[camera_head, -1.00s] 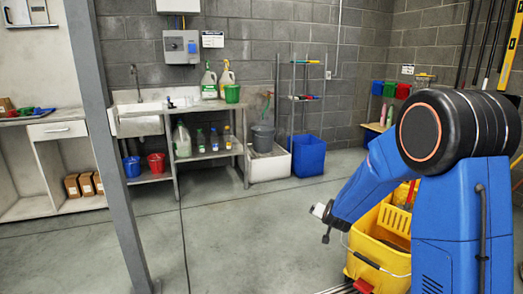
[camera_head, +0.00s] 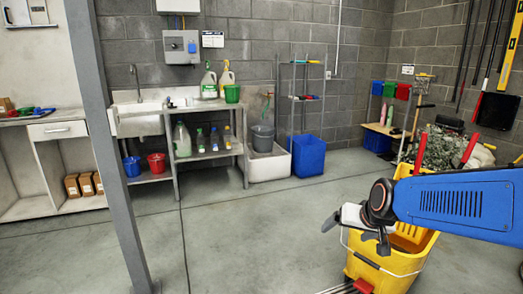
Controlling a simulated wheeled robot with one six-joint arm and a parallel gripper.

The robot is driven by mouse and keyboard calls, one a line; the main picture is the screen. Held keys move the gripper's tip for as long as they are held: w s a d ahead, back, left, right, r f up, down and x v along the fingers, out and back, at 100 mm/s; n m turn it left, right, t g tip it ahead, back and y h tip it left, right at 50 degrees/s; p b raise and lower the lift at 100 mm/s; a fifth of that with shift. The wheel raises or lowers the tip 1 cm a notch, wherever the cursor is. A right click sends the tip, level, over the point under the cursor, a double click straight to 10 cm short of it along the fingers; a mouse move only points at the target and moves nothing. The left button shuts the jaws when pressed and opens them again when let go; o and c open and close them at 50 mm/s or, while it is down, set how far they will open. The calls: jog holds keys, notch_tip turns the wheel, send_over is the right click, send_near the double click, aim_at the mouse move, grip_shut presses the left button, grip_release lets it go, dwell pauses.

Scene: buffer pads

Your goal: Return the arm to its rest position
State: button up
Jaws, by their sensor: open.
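My gripper (camera_head: 355,233) is at the lower right of the head view, at the end of my blue arm, which reaches in from the right edge. Its dark fingers are spread apart and point left and down. Nothing shows between them. It appears in front of the upper left rim of a yellow mop bucket (camera_head: 382,266); whether it touches the bucket cannot be told. My arm link hides part of the bucket's right side.
A grey post (camera_head: 110,150) stands at the left. A sink bench (camera_head: 140,122), shelves with bottles and a blue bin (camera_head: 307,156) line the back wall. A low wooden bench (camera_head: 382,130) and a heaped pile (camera_head: 447,148) stand behind the bucket. The middle floor is clear.

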jog(key=s+d+n+g, duration=0.1)
jog(key=s+d, duration=0.1)
jog(key=s, duration=1)
jog(key=s+d+n+g+h, duration=0.1)
jog(key=s+d, duration=0.1)
jog(key=s, duration=1)
jog(key=shift+r, duration=0.25)
